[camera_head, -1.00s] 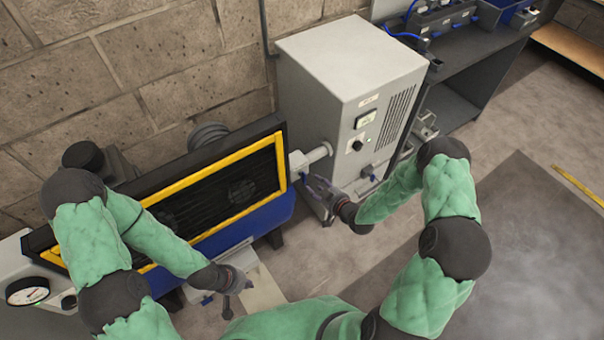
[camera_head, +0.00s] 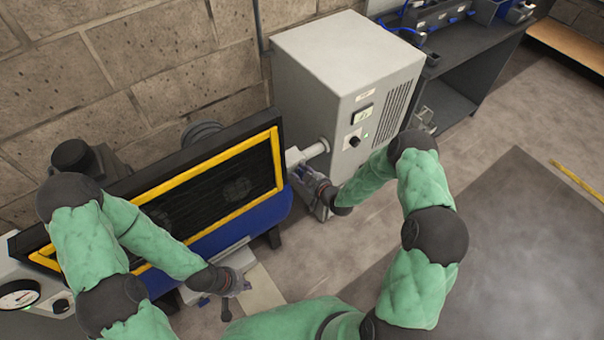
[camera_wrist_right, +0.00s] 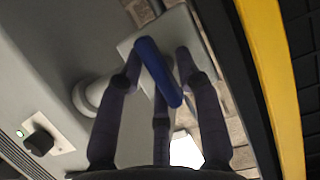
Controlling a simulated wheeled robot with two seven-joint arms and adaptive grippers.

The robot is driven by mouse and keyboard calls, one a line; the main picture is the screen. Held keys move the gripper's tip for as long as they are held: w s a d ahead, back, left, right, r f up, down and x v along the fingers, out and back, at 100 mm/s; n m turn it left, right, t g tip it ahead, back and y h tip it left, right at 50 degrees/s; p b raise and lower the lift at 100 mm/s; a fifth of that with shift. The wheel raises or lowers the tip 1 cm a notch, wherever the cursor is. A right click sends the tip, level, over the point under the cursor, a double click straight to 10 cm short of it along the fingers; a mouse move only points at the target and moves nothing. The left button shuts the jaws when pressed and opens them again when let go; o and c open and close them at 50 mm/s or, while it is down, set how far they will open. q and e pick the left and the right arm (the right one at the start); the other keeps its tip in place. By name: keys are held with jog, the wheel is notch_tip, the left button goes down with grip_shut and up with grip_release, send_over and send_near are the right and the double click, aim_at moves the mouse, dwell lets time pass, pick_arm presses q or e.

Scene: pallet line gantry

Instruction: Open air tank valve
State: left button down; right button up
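The valve's blue lever handle (camera_wrist_right: 158,72) shows in the right wrist view, beside a pale block on the grey pipe (camera_wrist_right: 90,95). My right gripper (camera_wrist_right: 158,62) has its fingers spread on both sides of the handle. I cannot tell whether they touch it. In the head view the right gripper (camera_head: 303,178) is just below the pipe (camera_head: 312,152) between the yellow-framed unit and the grey cabinet; its fingers are small there. The blue air tank (camera_head: 235,228) lies under the yellow-framed unit. My left gripper (camera_head: 232,290) is low in front of the tank, fingers apart, apparently empty.
The grey cabinet (camera_head: 335,75) with a knob (camera_head: 355,141) stands right of the right gripper. The yellow-framed black unit (camera_head: 215,185) is close on its left. A pressure gauge (camera_head: 18,295) is at far left. Open floor (camera_head: 520,230) lies to the right.

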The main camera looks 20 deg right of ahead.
grip_shut()
jog(key=m+y, duration=0.1)
jog(key=m+b, duration=0.1)
jog(key=shift+d+f+m+g+y, duration=0.15)
jog(key=shift+m+g+y, duration=0.15)
jog(key=shift+y, duration=0.1)
jog(key=m+y+b, duration=0.1)
jog(key=m+y, duration=0.1)
jog(key=m, duration=0.1)
jog(key=shift+f+b, duration=0.15)
jog(key=shift+b, duration=0.2)
jog(key=m+y, duration=0.1)
jog(key=m+y+b, duration=0.1)
jog(key=m, duration=0.1)
jog(key=shift+f+m, duration=0.2)
jog(key=shift+m, duration=0.1)
jog(key=m+b, duration=0.1)
jog(key=m, duration=0.1)
jog(key=m+t+y+b, duration=0.1)
jog(key=m, duration=0.1)
jog(key=shift+f+y, duration=0.1)
jog(key=shift+y, duration=0.2)
jog(key=shift+m, duration=0.3)
